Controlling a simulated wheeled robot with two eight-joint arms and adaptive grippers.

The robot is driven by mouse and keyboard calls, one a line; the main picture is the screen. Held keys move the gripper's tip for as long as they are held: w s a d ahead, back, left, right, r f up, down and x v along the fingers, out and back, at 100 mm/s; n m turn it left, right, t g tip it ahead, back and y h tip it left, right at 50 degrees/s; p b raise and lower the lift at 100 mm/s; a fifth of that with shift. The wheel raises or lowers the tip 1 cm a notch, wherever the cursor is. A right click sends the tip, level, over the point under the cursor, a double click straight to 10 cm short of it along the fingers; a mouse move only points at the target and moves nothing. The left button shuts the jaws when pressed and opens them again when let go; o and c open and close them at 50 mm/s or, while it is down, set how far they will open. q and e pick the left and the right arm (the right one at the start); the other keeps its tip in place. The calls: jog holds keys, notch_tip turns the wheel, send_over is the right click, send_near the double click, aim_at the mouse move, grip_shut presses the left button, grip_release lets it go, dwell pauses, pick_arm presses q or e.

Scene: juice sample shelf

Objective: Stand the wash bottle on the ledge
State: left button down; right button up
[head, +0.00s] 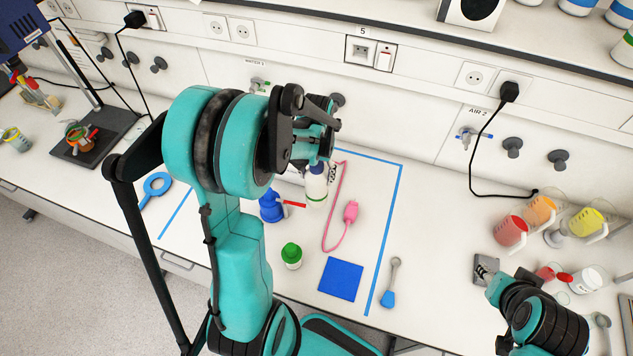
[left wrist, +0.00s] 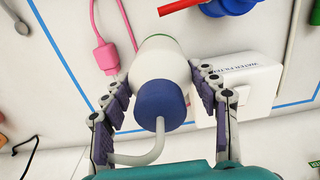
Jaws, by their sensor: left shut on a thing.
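The wash bottle (left wrist: 157,60) is white with a blue cap (left wrist: 160,104) and a bent grey spout. My left gripper (left wrist: 157,80) is shut on it, with one finger on each side just below the cap. In the head view the bottle (head: 316,188) shows partly below my left gripper (head: 318,160), over the worktop; its top is hidden by the gripper. I cannot tell whether its base touches the worktop. The raised ledge (head: 540,52) runs along the wall at the upper right. My right gripper (head: 486,268) is at the lower right; its fingers are unclear.
A blue bottle with a red spout (head: 271,206), a green-capped bottle (head: 291,256), a pink corded item (head: 350,212) and a blue square (head: 341,280) lie close by. Jugs (head: 510,230) stand at right. The ledge bears a white device (head: 471,10) and several bottles.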

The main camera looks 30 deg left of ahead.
pick_arm(q)
notch_tip(320, 180, down, 4)
jog(key=shift+a+f+b, duration=0.1)
jog(key=shift+b, duration=0.2)
jog(key=shift+f, duration=0.15)
jog(key=shift+c, duration=2.3)
grip_release()
